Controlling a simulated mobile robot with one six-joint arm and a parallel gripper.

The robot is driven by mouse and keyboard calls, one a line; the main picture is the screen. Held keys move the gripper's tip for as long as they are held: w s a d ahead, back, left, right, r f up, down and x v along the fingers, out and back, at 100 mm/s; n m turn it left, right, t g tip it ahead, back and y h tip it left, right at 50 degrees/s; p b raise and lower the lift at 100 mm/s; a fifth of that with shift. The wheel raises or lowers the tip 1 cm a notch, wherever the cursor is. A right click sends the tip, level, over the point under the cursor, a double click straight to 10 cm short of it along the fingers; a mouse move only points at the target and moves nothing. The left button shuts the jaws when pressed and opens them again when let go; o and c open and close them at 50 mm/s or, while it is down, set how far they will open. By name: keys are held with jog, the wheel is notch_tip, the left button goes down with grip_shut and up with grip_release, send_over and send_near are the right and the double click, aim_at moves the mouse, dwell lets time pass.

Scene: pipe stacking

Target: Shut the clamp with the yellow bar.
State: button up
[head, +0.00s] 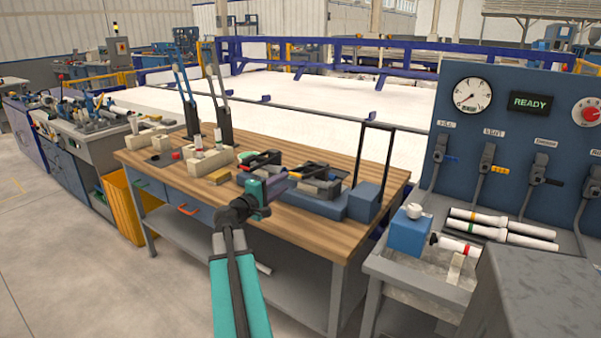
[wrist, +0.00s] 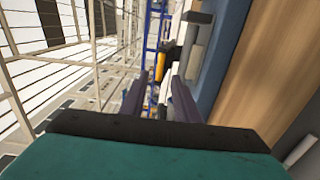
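A blue clamp fixture (head: 328,203) with grey blocks and black arms lies on the wooden bench. In the wrist view a short yellow-orange bar (wrist: 160,66) sits beside a grey-black part of the fixture, just beyond my fingers. My gripper (head: 276,184) reaches in over the front of the bench at the fixture's left end. In the wrist view its two purple-grey fingers (wrist: 158,98) are apart, with nothing clearly held between them. Whether a finger touches the clamp is hidden.
A black frame (head: 375,150) rises at the fixture's right end. A blue valve panel (head: 520,130) stands at right.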

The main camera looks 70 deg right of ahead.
jog(key=p, duration=0.2)
send_near(310, 171)
jog(key=shift+s+d+r, duration=0.1)
jog(key=shift+d+r, duration=0.2)
jog(key=shift+d, duration=0.55)
jog(key=shift+s+d+r, duration=0.1)
jog(key=shift+d+r, duration=0.2)
jog(key=shift+d, duration=0.5)
jog(key=shift+s+d+r, duration=0.1)
jog(key=shift+d+r, duration=0.15)
jog(key=shift+d, duration=0.6)
grip_shut()
